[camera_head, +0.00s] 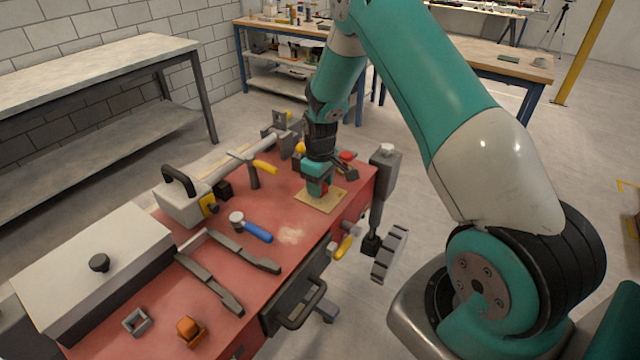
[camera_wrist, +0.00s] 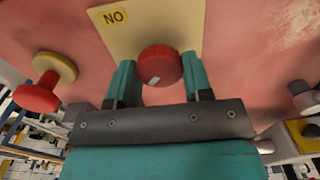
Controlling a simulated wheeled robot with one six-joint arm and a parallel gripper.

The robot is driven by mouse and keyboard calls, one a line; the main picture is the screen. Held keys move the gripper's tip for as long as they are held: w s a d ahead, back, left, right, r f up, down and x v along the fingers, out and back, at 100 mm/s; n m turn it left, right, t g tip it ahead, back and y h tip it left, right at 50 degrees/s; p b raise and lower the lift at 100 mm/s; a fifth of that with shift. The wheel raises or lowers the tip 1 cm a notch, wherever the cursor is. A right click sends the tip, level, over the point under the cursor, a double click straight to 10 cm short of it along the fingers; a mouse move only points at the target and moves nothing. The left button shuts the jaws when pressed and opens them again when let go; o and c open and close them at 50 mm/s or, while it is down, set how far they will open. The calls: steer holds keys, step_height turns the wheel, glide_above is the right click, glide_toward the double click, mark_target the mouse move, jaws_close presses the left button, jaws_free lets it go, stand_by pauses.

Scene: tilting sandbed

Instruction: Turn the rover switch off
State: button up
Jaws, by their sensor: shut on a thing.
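A red rotary knob (camera_wrist: 160,65) with a small white mark, seemingly the rover switch, sits on a pale yellow plate (camera_wrist: 188,20). The plate has a yellow label (camera_wrist: 114,17) that reads NO as seen in the wrist view. My gripper (camera_wrist: 157,78) has its two teal fingers on either side of the knob, shut on it. In the head view my gripper (camera_head: 318,190) points down at the plate (camera_head: 313,204) near the bench's right edge. There it hides most of the knob.
A red button on a yellow base (camera_wrist: 42,95) stands beside the plate. The red bench top (camera_head: 290,237) also bears a blue-handled tool (camera_head: 256,231), dark flat bars (camera_head: 212,283), a grey lidded box (camera_head: 98,258) and a clamp-like device (camera_head: 185,200). A grey lever (camera_head: 383,185) rises at the right edge.

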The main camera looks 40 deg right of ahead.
steer(key=o, duration=0.9)
steer(key=shift+o, duration=0.2)
step_height(320, 180, up, 18)
steer(key=b, duration=0.2)
steer(key=shift+f+b, duration=0.2)
steer(key=shift+b, duration=0.15)
